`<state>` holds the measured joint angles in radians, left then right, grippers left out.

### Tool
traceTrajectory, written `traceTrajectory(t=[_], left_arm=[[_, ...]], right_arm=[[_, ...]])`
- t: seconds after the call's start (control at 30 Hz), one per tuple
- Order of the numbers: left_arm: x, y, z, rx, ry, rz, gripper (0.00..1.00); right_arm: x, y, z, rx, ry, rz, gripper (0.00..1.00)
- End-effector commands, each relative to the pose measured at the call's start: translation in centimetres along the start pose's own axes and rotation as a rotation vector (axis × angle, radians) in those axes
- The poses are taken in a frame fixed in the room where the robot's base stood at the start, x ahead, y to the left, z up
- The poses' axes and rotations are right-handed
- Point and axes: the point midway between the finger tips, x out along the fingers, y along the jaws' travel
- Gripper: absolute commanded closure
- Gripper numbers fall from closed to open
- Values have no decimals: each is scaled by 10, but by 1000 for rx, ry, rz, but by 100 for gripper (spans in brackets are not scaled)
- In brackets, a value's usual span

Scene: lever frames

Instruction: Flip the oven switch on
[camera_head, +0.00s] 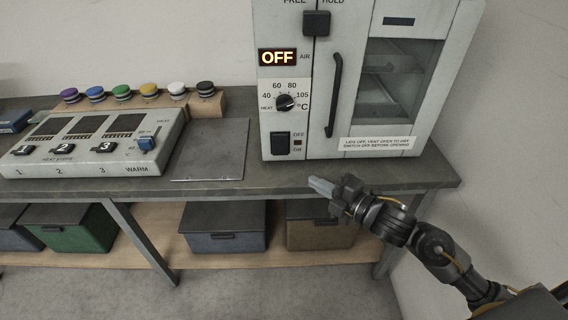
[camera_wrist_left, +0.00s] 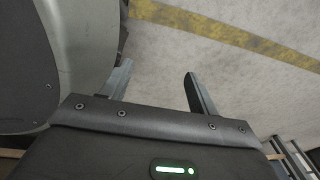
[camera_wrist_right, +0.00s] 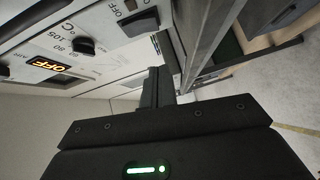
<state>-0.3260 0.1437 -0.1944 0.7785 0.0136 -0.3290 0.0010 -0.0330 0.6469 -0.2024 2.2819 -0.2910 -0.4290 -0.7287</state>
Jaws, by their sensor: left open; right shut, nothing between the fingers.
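The oven (camera_head: 345,80) is a pale cabinet at the back right of the bench, with its door shut. Its display (camera_head: 277,57) reads OFF. The oven switch (camera_head: 280,144) is a black rocker at the lower left of its front, with OFF and ON marks beside it. It also shows in the right wrist view (camera_wrist_right: 138,22). My right gripper (camera_head: 318,187) is shut and empty, in front of the bench edge, below and right of the switch, apart from it. My left gripper (camera_wrist_left: 158,88) is open and empty above the floor, outside the head view.
A black dial (camera_head: 285,102) sits above the switch, and a vertical door handle (camera_head: 334,95) to its right. A heat-step panel (camera_head: 90,145) and coloured knobs stand at left. A bare metal plate (camera_head: 210,150) lies between. Bins (camera_head: 225,228) fill the lower shelf.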

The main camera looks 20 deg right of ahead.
Motion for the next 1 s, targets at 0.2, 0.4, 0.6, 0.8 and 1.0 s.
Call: traceTrajectory(t=[0.2,0.4,0.6,0.8,1.0], left_arm=[[1,-1,0,0,-1,-1,40],[1,-1,1,0,-1,-1,40],[0,-3,10,2,-8,-3,40],[-1,-6,20,6,-11,-6,40],[-4,-2,20,4,-11,-2,40]], right_arm=[[-2,4,-3,-15,6,7,100],[0,4,-3,-13,5,7,100],[21,5,-3,-9,6,9,100],[63,5,-3,-8,6,8,100],[102,6,-4,-9,7,8,100]])
